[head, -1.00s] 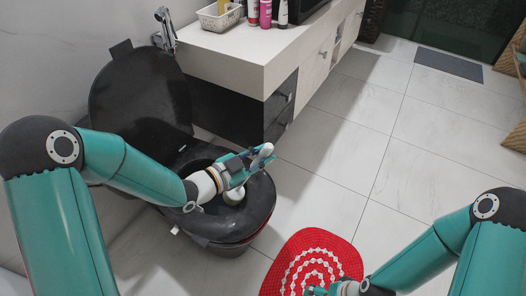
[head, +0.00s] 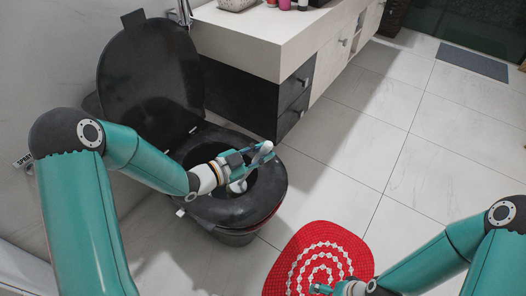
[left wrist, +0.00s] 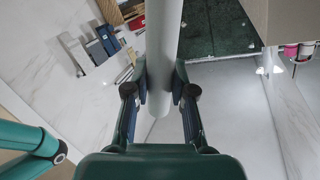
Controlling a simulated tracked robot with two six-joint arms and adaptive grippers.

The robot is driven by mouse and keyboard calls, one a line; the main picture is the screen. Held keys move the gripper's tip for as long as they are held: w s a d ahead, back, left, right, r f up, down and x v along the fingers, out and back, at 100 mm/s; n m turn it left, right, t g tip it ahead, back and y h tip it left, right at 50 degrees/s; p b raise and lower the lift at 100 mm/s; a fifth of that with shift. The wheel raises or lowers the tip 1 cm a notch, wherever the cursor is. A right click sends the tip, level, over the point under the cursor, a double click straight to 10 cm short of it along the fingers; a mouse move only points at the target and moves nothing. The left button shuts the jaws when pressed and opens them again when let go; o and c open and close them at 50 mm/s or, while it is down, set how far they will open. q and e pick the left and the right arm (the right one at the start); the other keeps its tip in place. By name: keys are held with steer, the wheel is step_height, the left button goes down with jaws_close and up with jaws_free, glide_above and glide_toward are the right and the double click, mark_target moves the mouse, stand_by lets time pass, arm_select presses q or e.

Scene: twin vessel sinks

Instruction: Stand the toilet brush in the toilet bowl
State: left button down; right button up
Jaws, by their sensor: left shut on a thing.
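The black toilet bowl (head: 272,194) stands left of centre in the head view with its lid (head: 150,80) raised. My left gripper (head: 256,155) is over the bowl's opening, shut on the pale handle of the toilet brush (head: 266,149). The brush's whitish lower end shows below the fingers, against the dark opening; I cannot tell how deep it reaches. In the left wrist view the thick pale handle (left wrist: 163,45) runs between the two fingers of the gripper (left wrist: 160,88). My right gripper (head: 322,289) is low over the red mat, and its jaws are too small to read.
A pale counter (head: 262,42) with dark drawers stands close behind the toilet. A red and white mat (head: 345,241) lies on the floor to its right. A grey mat (head: 472,62) lies farther back. The tiled floor between is clear.

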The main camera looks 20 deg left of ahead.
arm_select(q)
steer(key=shift+w+a+f+b, duration=0.3)
steer(key=shift+a+f+b, duration=0.45)
steer(key=shift+f+b, duration=1.05)
steer(key=shift+w+a+f+b, duration=0.25)
steer(key=shift+a+f+b, duration=0.55)
steer(key=shift+f+b, duration=1)
steer(key=shift+w+a+f+b, duration=0.3)
steer(key=shift+a+f+b, duration=0.7)
steer(key=shift+f, duration=1.3)
steer(key=shift+d, duration=0.25)
steer(key=c, duration=0.9)
jaws_free()
steer(key=v, duration=1.2)
steer(key=shift+w, duration=0.1)
